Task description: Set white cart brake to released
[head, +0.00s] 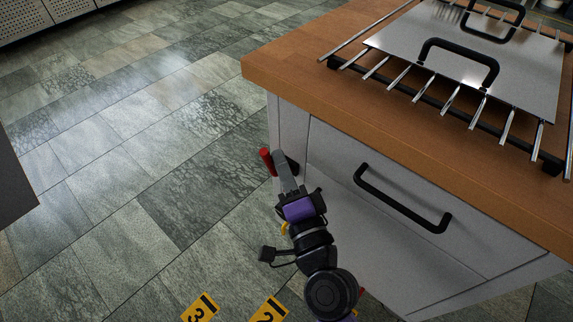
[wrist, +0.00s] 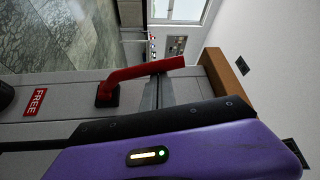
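The white cart (head: 345,215) has a wooden top and a drawer front with a black handle. A red brake lever (head: 266,160) sticks out from the cart's side near its corner. In the wrist view the bent red lever (wrist: 140,72) rises from a black pivot (wrist: 107,95) on the cart. A red label reading FREE (wrist: 36,103) is on the panel beside it. My gripper (head: 279,160) has its grey fingertips right beside the lever; I cannot tell whether they touch it. The fingers overlap in the head view, so their opening is hidden.
The wooden top (head: 290,80) overhangs above my gripper. It carries a metal plate with black handles (head: 460,60) on a rack of rods. The black drawer handle (head: 400,200) sticks out to the right of my arm. Tiled floor (head: 130,130) is clear to the left.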

